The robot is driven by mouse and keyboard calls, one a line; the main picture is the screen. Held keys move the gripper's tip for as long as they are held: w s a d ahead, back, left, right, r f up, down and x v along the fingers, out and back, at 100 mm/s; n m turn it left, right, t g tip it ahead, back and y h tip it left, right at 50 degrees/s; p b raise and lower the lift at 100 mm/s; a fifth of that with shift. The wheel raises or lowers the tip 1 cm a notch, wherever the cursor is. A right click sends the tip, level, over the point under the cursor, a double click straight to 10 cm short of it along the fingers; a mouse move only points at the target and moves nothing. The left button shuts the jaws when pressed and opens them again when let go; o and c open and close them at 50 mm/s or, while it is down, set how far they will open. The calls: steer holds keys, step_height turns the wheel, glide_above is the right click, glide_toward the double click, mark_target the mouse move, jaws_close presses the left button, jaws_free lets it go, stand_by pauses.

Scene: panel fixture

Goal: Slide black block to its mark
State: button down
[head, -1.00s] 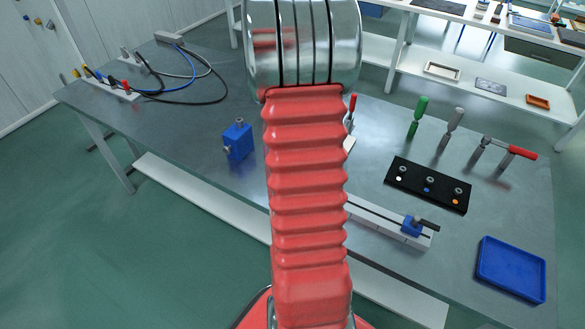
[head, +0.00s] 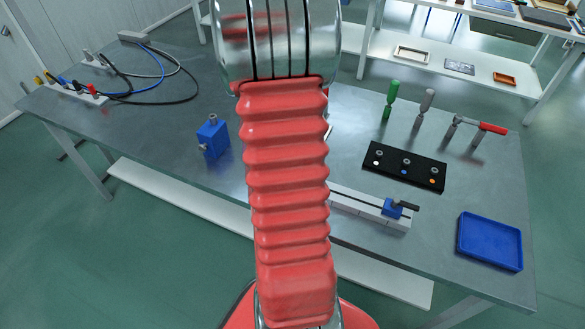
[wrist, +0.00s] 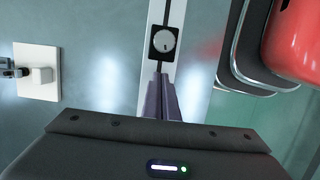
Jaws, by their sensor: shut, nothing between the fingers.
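The black block (wrist: 163,42) has a round pale knob on top and sits on a white rail (wrist: 175,12) with a dark slot in the wrist view. My gripper (wrist: 163,74) is shut and empty, with its fingertips over the rail just below the block in the picture. I cannot tell whether they touch it. In the head view the white rail (head: 352,204) emerges from behind my arm. A blue block (head: 393,208) with a black handle is at its right end. The black block is not visible there, and I cannot make out its mark.
A black panel (head: 404,165) with several knobs and a blue tray (head: 490,240) are to the right. Upright tools, one green-handled (head: 391,94), stand behind. A blue box (head: 212,138) is left of my arm. Cables (head: 165,90) lie at the far left.

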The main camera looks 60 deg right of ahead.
steer(key=w, duration=0.2)
steer(key=shift+w+a, duration=0.15)
steer(key=shift+w, duration=0.25)
steer(key=v, duration=1)
steer(key=shift+s, duration=0.15)
steer(key=a+r+t, duration=0.2)
steer(key=a+r, duration=0.1)
steer(key=a, duration=0.9)
steer(key=a+r+t, duration=0.3)
steer(key=a+r, duration=0.1)
steer(key=a, duration=0.8)
steer(key=w+a+r+m+t, duration=0.1)
steer(key=a+r+t, duration=0.2)
steer(key=a, duration=0.9)
steer(key=shift+a+r, duration=0.2)
steer(key=shift+r, duration=0.4)
